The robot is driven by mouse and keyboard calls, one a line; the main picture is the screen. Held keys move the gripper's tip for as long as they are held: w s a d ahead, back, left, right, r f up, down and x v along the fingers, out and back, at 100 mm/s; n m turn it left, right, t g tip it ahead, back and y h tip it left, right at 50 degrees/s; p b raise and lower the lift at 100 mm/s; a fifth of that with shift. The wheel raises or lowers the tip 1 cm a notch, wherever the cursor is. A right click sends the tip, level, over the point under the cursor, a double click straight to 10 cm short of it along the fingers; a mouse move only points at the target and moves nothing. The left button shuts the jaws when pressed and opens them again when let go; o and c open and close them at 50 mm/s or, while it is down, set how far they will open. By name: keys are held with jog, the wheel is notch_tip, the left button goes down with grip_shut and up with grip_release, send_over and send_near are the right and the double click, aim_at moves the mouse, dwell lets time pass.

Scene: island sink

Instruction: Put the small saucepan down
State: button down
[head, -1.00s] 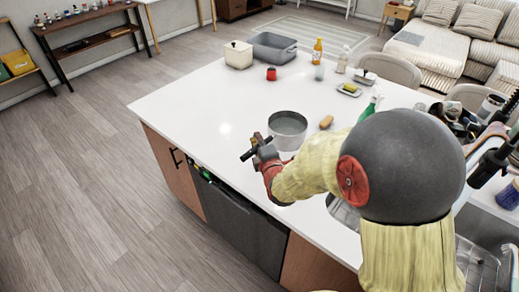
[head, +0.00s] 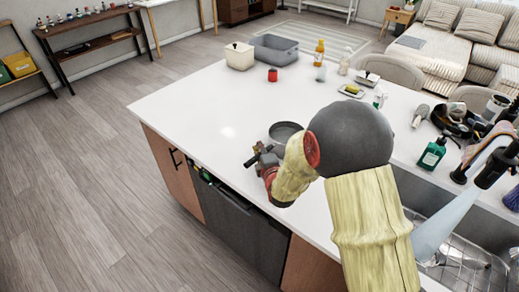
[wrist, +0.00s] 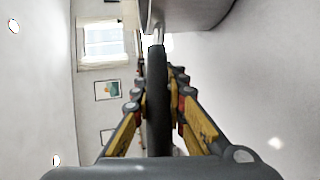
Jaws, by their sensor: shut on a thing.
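The small grey saucepan (head: 286,131) is over the white island top near its front edge, partly hidden behind my arm in the head view. In the wrist view its metal side (wrist: 188,12) shows at the top, with the black handle (wrist: 157,115) running down between my fingers. My gripper (head: 262,158) is shut on the handle, with both fingers (wrist: 158,103) against its sides. The pan looks upright. I cannot tell whether its base touches the counter.
The counter's left part (head: 200,115) is clear. A grey bin (head: 274,50), a cream pot (head: 239,56) and a red cup (head: 272,75) stand at the back. Bottles (head: 319,53) stand behind. The sink (head: 490,232) and a green bottle (head: 433,153) are at the right.

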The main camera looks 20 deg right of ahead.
jog(key=c, duration=2.3)
grip_release()
jog(key=o, duration=0.5)
